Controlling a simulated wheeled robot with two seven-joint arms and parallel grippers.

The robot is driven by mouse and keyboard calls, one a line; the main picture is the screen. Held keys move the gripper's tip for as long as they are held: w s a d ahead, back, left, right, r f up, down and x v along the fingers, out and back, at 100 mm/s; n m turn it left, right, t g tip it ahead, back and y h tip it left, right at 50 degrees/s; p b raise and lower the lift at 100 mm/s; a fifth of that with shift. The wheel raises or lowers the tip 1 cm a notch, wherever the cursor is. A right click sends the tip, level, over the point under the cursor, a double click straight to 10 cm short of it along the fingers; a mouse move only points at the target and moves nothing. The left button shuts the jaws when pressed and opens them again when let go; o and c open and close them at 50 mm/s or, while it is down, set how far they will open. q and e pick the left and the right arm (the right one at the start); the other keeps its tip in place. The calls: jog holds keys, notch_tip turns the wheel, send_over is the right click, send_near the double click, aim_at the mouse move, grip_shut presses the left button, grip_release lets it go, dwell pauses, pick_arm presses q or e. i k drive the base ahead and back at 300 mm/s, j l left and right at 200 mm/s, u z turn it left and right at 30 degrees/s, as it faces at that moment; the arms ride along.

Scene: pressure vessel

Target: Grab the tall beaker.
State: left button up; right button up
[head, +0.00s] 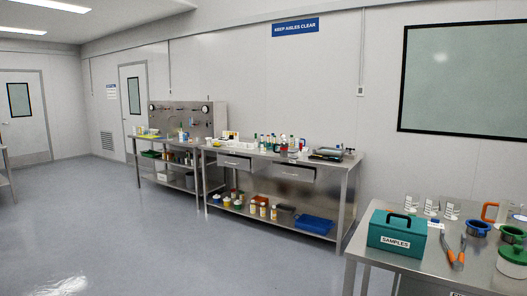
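Several clear glass vessels with pale markings stand in a row at the back of the near right steel table (375,250): a left one (411,203), a middle one (432,207) and a right one (450,211). They look like beakers, but they are small here and I cannot tell which is the tall beaker. Bottles and other small vessels crowd the farther bench (335,165), too small to identify surely. Neither of my grippers is in view.
A teal SAMPLES box (397,231) stands in front of the clear vessels. Orange-handled tools (450,250), blue cups (478,228) and a green-lidded jar (513,258) are to its right. A panel bench (180,120) stands farther back. The grey floor (130,230) is open at left.

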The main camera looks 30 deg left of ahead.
aim_at(262, 146)
jog(key=i+j+u, duration=0.3)
jog(key=i+j, duration=0.15)
jog(key=i+j+u, duration=0.35)
jog(key=i, duration=0.15)
jog(key=i+j+u, duration=0.15)
jog(key=i+u, duration=0.15)
jog(key=i, duration=0.25)
jog(key=i+u, duration=0.3)
jog(key=i, duration=2.75)
jog(key=i+j, duration=0.1)
jog(key=i, duration=0.8)
jog(key=i+j, duration=0.1)
jog(key=i, duration=0.75)
jog(key=i+z, duration=0.35)
jog(key=i+j+z, duration=0.75)
jog(key=i, duration=0.2)
jog(key=i+j+z, duration=0.45)
jog(key=i+j, duration=0.2)
jog(key=j, duration=0.15)
